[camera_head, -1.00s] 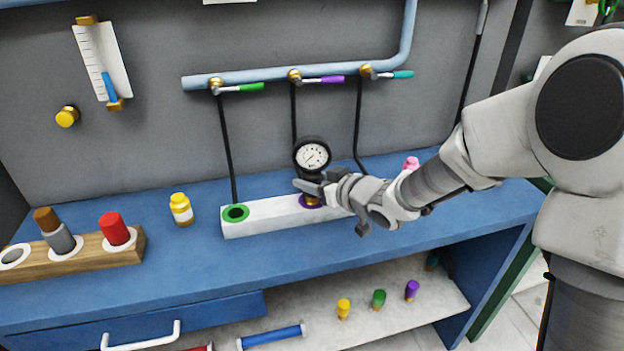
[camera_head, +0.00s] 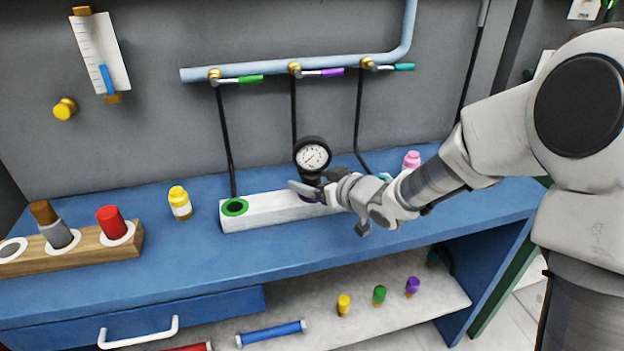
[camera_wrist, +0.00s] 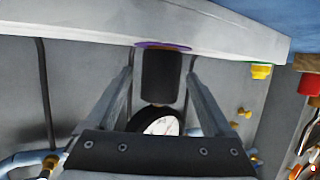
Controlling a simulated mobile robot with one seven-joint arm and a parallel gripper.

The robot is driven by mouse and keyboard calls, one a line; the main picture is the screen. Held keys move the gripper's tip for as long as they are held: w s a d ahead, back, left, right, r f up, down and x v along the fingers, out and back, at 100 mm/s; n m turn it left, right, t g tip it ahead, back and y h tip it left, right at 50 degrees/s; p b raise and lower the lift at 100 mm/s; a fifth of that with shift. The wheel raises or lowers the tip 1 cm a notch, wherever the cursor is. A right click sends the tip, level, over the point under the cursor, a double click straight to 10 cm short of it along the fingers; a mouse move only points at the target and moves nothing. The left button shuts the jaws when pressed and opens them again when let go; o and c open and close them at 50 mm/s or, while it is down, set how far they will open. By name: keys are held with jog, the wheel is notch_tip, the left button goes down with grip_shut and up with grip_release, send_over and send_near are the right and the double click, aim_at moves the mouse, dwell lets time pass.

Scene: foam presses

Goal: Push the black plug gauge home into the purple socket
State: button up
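The black plug gauge (camera_head: 311,151), with a round white dial, stands upright at the purple socket (camera_head: 305,200) on the white block. My gripper (camera_head: 310,190) comes from the right and is shut on the black body of the gauge below the dial. In the wrist view, which is upside down, the black body (camera_wrist: 162,78) lies between the two fingers, its end close against the purple ring (camera_wrist: 163,45). No brass shows between gauge and ring now. My gripper partly hides the socket in the head view, and the plug's end is hidden.
The green-ringed socket (camera_head: 235,207) on the block is empty. A yellow bottle (camera_head: 180,203) stands left of the block, a pink one (camera_head: 411,160) to the right. A wooden rack (camera_head: 90,250) holds a red and a grey-brown plug. Thin black hoses hang behind the gauge.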

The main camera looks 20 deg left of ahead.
jog(key=p+v, duration=0.4)
jog(key=v, duration=1.3)
jog(key=shift+d+p, duration=0.15)
jog(key=shift+p, duration=0.2)
jog(key=shift+s, duration=0.1)
jog(key=d+r+m+t+h+p, duration=0.1)
jog(key=d+r+m+h+p, duration=0.2)
jog(key=d+r+h, duration=0.4)
jog(key=d+r+m+t+h+p, duration=0.2)
jog(key=d+r+m+h, duration=0.15)
jog(key=d, duration=0.65)
jog(key=s+r+m+g+p, duration=0.2)
jog(key=s+r+g, duration=0.1)
jog(key=s, duration=0.5)
jog(key=s+d+r+m+g+p, duration=0.1)
jog(key=s+r+m+g+p, duration=0.1)
jog(key=s, duration=0.7)
jog(key=shift+d+r+g+h, duration=0.2)
jog(key=shift+r+g+h, duration=0.2)
jog(key=shift+r, duration=0.1)
